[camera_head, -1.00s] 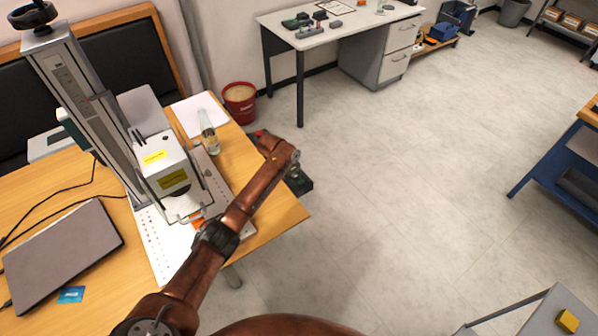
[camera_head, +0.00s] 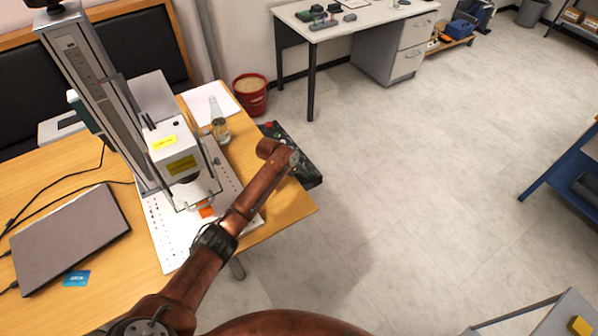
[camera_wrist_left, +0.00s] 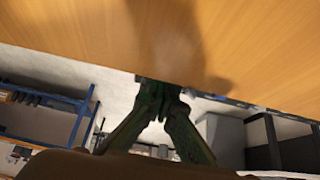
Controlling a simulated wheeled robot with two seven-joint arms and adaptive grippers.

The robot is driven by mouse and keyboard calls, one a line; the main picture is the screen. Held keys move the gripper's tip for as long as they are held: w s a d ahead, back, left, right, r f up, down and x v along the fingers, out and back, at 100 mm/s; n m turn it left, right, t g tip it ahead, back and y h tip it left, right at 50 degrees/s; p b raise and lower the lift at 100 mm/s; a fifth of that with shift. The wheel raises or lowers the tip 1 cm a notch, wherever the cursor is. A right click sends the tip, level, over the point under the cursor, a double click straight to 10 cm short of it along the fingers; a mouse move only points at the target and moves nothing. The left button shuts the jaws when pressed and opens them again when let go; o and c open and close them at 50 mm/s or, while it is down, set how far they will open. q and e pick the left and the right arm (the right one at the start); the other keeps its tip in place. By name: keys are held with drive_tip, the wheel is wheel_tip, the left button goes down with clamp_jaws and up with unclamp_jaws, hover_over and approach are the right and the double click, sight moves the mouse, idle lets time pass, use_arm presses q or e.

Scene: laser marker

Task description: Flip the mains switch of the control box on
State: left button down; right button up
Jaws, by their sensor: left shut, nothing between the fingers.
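The control box (camera_head: 304,172) is a dark box at the right edge of the wooden table, with a red button (camera_head: 269,125) at its far end. My left arm's wrist covers part of the box, and I cannot make out the mains switch. My left gripper (camera_wrist_left: 160,90) shows in the left wrist view, its dark green fingers together and empty, close to the wood surface. In the head view the fingers are hidden at the wrist, near the box; I cannot tell whether they touch it. My right gripper is out of view.
The laser marker (camera_head: 181,160) stands left of my arm on the wooden table (camera_head: 285,208). A glass bottle (camera_head: 220,130) and paper (camera_head: 208,102) lie behind. A laptop (camera_head: 70,238) is at left, a red bucket (camera_head: 250,95) on the floor.

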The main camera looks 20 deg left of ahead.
use_arm(q)
drive_tip(key=shift+w+d, duration=0.2)
drive_tip(key=shift+d, duration=0.25)
drive_tip(key=shift+w+d+r+b, duration=0.2)
drive_tip(key=shift+w+b, duration=0.1)
drive_tip(key=shift+w, duration=0.1)
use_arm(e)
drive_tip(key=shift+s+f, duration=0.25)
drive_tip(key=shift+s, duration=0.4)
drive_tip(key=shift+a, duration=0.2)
use_arm(q)
drive_tip(key=shift+r, duration=0.15)
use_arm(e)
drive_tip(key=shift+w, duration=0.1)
